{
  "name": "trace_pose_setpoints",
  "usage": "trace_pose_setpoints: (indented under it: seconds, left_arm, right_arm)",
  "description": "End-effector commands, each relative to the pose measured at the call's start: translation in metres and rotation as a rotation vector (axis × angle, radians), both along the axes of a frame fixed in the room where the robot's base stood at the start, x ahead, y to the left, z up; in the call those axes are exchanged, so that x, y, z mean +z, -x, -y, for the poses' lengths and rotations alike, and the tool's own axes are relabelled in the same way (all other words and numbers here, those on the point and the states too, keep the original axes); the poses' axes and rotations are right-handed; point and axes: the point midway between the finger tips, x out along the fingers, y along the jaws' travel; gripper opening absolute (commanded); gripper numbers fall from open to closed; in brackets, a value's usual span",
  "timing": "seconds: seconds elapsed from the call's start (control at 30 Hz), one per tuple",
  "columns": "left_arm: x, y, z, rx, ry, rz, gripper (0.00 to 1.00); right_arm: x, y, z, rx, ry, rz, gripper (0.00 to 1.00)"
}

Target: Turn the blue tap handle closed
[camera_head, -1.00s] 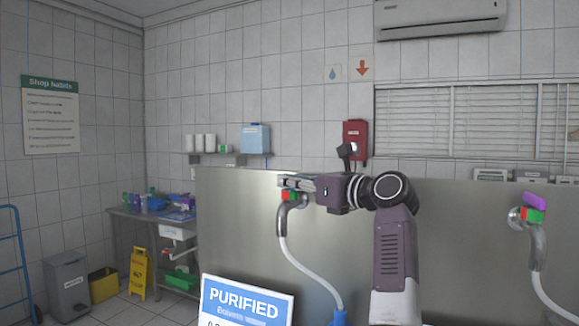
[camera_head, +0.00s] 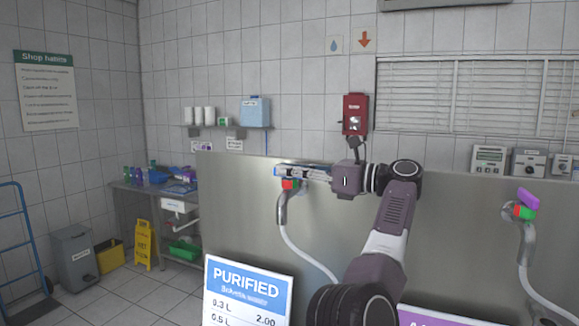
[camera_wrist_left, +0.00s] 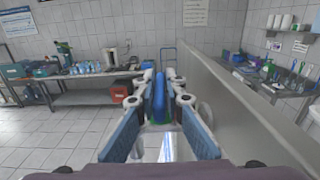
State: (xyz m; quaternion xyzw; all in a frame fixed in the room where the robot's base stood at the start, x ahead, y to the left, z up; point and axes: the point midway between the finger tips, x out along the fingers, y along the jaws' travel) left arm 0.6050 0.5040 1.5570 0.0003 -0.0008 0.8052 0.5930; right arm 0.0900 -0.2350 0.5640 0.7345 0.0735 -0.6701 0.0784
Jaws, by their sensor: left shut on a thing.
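In the head view my left gripper (camera_head: 284,171) lies level at the top of the left tap (camera_head: 289,196), whose body has red and green parts. It is shut on the blue tap handle (camera_wrist_left: 160,97), which shows upright between the two fingers in the left wrist view. In the head view the gripper covers most of the handle, with a little blue at its left end. A white hose hangs from the tap. The right gripper is not in view.
A steel panel (camera_head: 230,215) stands behind the taps. A second tap with a purple handle (camera_head: 528,198) is at the right. A PURIFIED price sign (camera_head: 247,290) stands below the left tap. A yellow floor sign (camera_head: 144,245) and blue ladder are at the left.

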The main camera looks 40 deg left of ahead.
Motion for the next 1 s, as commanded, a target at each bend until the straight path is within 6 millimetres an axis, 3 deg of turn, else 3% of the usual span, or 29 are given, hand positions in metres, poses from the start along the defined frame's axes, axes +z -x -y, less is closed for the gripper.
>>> trace_pose_setpoints:
  seconds: [0.63,0.67,0.8,1.0]
  left_arm:
    - [-0.0037,0.0000,0.0004,0.023,0.008,-0.002,0.00]
    - [-0.0037,0.0000,0.0004,0.023,0.008,-0.002,0.10]
    - [-0.0030,-0.0001,0.0004,0.022,0.006,-0.001,0.26]
    - [-0.0017,-0.0001,0.0003,0.021,0.003,-0.001,0.27]
  right_arm:
    - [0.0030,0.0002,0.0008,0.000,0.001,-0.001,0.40]
    - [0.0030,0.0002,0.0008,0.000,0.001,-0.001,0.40]
    - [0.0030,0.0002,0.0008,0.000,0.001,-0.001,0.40]
    - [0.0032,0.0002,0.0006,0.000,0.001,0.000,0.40]
